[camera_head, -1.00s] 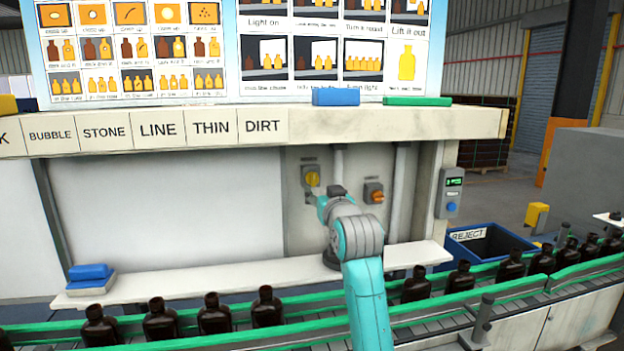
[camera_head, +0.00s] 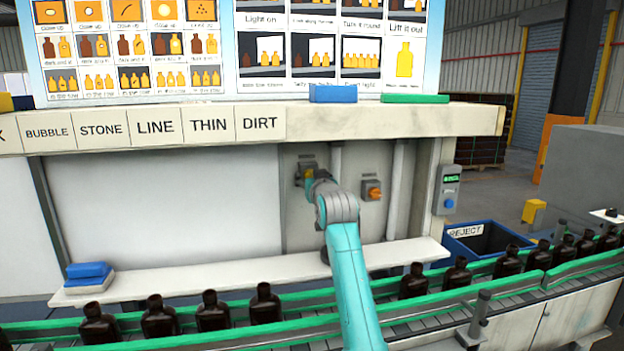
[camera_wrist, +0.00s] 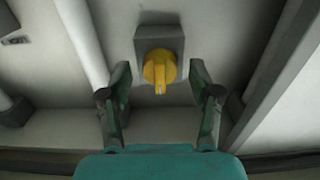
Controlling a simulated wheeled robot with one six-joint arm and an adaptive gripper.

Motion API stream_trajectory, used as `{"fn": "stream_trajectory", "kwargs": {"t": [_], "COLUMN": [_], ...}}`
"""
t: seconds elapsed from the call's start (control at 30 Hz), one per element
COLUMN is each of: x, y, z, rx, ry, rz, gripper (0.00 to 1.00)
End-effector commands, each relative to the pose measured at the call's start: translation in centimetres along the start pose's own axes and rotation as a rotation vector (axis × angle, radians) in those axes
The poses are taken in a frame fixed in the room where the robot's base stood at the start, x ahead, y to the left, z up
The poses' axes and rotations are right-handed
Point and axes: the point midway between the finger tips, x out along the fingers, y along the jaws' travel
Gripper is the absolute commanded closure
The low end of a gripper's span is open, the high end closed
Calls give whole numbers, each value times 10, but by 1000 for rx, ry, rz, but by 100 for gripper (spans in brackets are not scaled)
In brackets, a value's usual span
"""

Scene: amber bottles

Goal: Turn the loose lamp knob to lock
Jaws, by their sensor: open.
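A yellow knob (camera_wrist: 159,69) on a grey square plate (camera_wrist: 160,38) is fixed to the wall panel. In the wrist view its pointer ridge points downward. In the head view the yellow knob (camera_head: 309,174) is mostly covered by my gripper. My gripper (camera_wrist: 159,82) is open, with one finger on each side of the knob and gaps left and right. I cannot tell how deep the fingertips reach beside it. The label above the knob is too small to read.
An orange knob (camera_head: 373,191) on a grey box sits to the right on the same panel. A white shelf (camera_head: 215,278) lies below, with the bottle conveyor (camera_head: 235,335) in front.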

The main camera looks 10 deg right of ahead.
Motion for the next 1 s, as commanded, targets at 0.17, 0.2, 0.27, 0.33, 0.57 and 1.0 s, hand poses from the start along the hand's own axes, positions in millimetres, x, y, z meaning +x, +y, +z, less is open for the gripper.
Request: {"fn": "stream_trajectory", "kwargs": {"t": [0.17,0.2,0.27,0.33,0.57,1.0], "x": [0,0,0,0,0,0], "y": [0,0,0,0,0,0], "z": [0,0,0,0,0,0], "rx": [0,0,0,0,9,234], "ry": [0,0,0,0,0,0], "rz": [0,0,0,0,0,0], "gripper": [52,62,77,94,97,97]}}
